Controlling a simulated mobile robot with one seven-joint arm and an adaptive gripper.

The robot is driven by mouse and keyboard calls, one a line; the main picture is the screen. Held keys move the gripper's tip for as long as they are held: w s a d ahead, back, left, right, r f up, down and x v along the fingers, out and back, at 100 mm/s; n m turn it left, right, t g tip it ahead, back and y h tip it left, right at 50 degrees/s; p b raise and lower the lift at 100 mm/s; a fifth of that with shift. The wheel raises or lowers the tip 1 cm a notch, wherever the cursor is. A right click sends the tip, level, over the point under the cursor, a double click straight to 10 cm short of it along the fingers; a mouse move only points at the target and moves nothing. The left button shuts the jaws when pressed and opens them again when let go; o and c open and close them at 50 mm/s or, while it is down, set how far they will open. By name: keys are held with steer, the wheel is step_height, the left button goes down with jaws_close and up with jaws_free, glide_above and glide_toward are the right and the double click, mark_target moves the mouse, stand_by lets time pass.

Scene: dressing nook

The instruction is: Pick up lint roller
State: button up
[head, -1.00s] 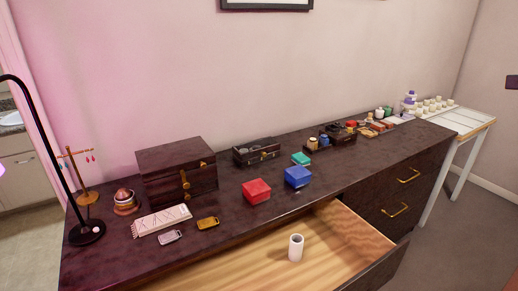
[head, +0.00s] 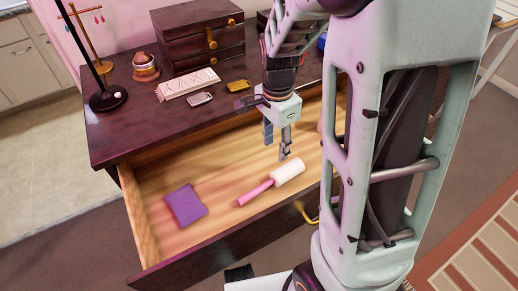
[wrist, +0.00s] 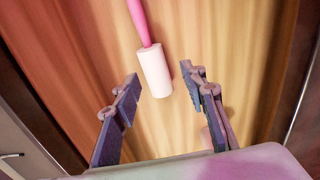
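The lint roller (head: 274,182) lies in the open drawer, with a white cylinder head and a pink handle pointing to the lower left. In the wrist view the lint roller (wrist: 153,70) shows its white head between and just beyond the two fingertips, with its handle toward the top. My gripper (head: 277,148) hangs above the drawer, just above and behind the white head. Its fingers (wrist: 160,80) are apart with nothing held between them.
The open drawer (head: 160,235) also holds a purple square item (head: 185,204). The dresser top (head: 115,135) behind carries a dark box (head: 195,35), a patterned cloth (head: 188,83), two small tags and a lamp base (head: 108,99). My arm hides the right side.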

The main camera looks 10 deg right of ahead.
mark_target(268, 182)
steer(key=shift+g, duration=0.4)
steer(key=f, duration=0.2)
steer(key=s+a+f+b, duration=0.1)
steer(key=f, duration=0.1)
steer(key=s+f, duration=0.1)
steer(key=f, duration=0.1)
steer(key=shift+a+f+b, duration=0.1)
steer(key=shift+a+b, duration=0.3)
steer(key=shift+s+a+f+b, duration=0.15)
steer(key=shift+f+b, duration=0.25)
steer(key=shift+f, duration=0.6)
steer(key=shift+s+f+b, duration=0.1)
steer(key=shift+f+b, duration=0.35)
steer(key=shift+f, duration=0.55)
steer(key=shift+s+a+f+b, duration=0.15)
steer(key=shift+f+b, duration=0.25)
steer(key=shift+f, duration=0.6)
steer(key=shift+c, duration=0.3)
jaws_close()
